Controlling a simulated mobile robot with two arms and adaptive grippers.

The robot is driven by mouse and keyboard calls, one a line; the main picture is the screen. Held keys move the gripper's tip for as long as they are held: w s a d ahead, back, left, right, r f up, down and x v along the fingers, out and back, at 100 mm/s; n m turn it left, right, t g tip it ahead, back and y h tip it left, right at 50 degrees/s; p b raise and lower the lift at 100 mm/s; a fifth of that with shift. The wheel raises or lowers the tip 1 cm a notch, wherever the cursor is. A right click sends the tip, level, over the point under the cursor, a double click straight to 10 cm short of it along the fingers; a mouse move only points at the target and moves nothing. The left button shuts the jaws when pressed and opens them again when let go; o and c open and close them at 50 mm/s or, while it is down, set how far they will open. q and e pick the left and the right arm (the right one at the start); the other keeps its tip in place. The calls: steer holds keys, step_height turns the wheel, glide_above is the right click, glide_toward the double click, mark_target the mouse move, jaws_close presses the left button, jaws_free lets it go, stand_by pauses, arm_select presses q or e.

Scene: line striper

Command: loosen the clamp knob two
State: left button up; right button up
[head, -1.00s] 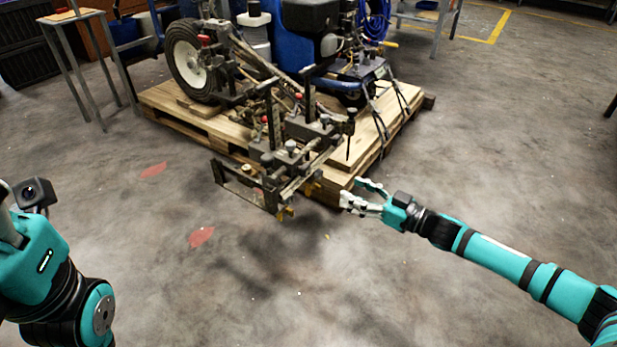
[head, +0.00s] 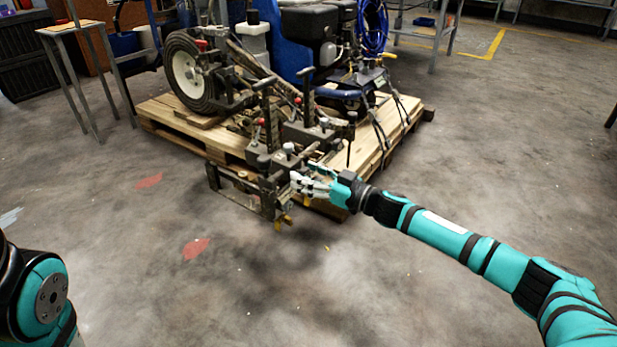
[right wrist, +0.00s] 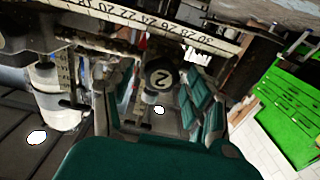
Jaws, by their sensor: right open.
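Clamp knob two (right wrist: 160,77) is a dark round knob with a pale disc marked 2. In the right wrist view it stands in the middle, between the fingers of my right gripper (right wrist: 157,92), and the fingers look apart from it. In the head view my right gripper (head: 312,184) is open at the right side of the striper's clamp frame (head: 265,190). There I cannot tell which of the small knobs is number two. Only a link of my left arm shows at the lower left; its gripper is out of the frame.
The line striper (head: 330,60) stands on a wooden pallet (head: 160,117). A ruled bar (right wrist: 150,18) crosses above the knob in the wrist view. Upright rods and cables crowd the area. A stool (head: 70,28) stands at the left. The floor in front is clear, with red patches.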

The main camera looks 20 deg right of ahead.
steer(key=c, duration=1.1)
